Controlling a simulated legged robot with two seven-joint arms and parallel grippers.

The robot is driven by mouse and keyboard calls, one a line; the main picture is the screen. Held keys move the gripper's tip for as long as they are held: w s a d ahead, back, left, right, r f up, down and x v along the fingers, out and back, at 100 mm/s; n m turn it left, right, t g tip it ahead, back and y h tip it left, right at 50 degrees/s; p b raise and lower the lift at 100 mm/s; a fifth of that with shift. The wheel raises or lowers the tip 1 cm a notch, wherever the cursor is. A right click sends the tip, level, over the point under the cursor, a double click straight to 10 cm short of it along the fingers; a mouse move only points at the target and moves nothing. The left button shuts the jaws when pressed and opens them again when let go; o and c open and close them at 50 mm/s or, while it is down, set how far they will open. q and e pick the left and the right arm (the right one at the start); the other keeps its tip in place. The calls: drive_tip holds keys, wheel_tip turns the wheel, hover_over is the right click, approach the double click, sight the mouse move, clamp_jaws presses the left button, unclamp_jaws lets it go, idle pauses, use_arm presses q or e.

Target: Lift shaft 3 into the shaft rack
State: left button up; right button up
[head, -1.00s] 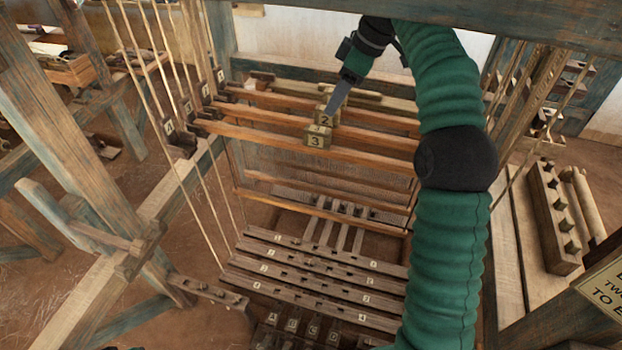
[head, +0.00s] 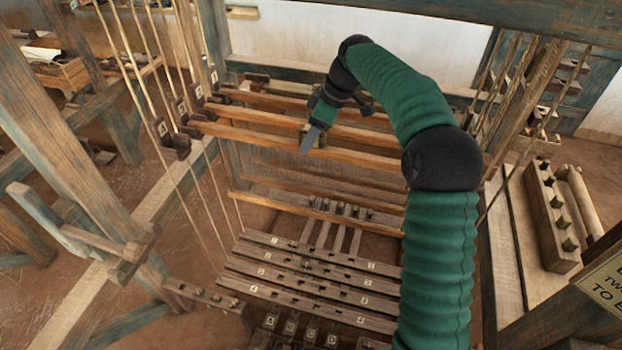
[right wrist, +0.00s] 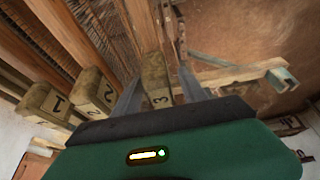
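Shaft 3 (head: 250,138) is the front orange-brown wooden bar among the hanging shafts in the head view. Its block marked 3 (right wrist: 154,82) shows in the right wrist view, between the fingers of my right gripper (right wrist: 160,92). The fingers stand apart, with a gap seen on each side of the block. In the head view my right gripper (head: 309,140) hides most of that block. Blocks marked 2 (right wrist: 95,92) and 1 (right wrist: 48,104) sit to its left in the wrist view. I cannot tell for certain which part is the shaft rack. My left gripper is out of view.
Numbered hanging plates (head: 178,143) and cords stand at the left ends of the shafts. Slatted numbered treadle bars (head: 310,270) lie below. A notched wooden block (head: 548,215) rests on the right bench. A beam (head: 440,20) crosses above.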

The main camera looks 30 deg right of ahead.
drive_tip(key=shift+d, duration=0.2)
clamp_jaws()
idle(1.0)
